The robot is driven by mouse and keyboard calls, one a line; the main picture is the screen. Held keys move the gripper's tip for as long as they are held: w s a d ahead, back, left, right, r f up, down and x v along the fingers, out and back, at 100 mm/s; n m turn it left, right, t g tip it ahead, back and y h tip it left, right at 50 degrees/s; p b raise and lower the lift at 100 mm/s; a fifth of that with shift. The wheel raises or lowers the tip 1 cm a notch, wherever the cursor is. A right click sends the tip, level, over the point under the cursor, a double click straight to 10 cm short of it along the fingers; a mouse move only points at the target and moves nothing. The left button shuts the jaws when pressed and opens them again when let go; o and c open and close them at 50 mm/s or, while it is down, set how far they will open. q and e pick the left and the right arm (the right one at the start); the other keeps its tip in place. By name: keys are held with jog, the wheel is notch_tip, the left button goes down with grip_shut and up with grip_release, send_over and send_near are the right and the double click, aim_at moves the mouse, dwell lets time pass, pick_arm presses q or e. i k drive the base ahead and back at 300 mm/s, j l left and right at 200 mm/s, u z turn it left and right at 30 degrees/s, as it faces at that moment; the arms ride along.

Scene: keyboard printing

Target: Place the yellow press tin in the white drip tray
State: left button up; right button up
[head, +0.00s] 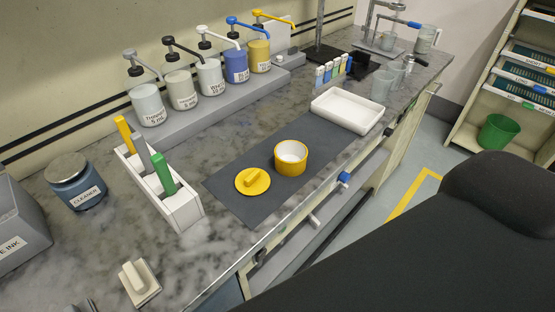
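The yellow press tin (290,166) stands upright and open on a dark grey mat (232,203), showing a white inside. A round yellow lid with a raised grip (253,182) lies on the mat beside it, to the left and nearer. The white drip tray (347,110) is a shallow rectangular tray with rounded corners at the far right end of the mat. It looks empty. Neither of my grippers shows in the head view.
A rack with yellow, grey and green handles (176,205) stands left of the mat. Several labelled pump jars (209,76) line a raised shelf behind. Small bottles (333,69) and clear beakers (382,84) stand beyond the tray.

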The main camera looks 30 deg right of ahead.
aim_at(346, 113)
jog(key=l+u, duration=0.1)
jog(key=u, duration=0.3)
jog(key=l+u, duration=0.15)
jog(key=u, duration=0.25)
jog(key=l+u, duration=0.1)
jog(key=u, duration=0.3)
jog(key=k+l+u, duration=0.2)
jog(key=l+u, duration=0.15)
jog(key=k+l+u, duration=0.2)
jog(key=l+u, duration=0.15)
jog(key=k+l+u, duration=0.35)
jog(key=k+l, duration=0.3)
jog(key=k+l+u, duration=0.1)
jog(key=k+l, duration=0.6)
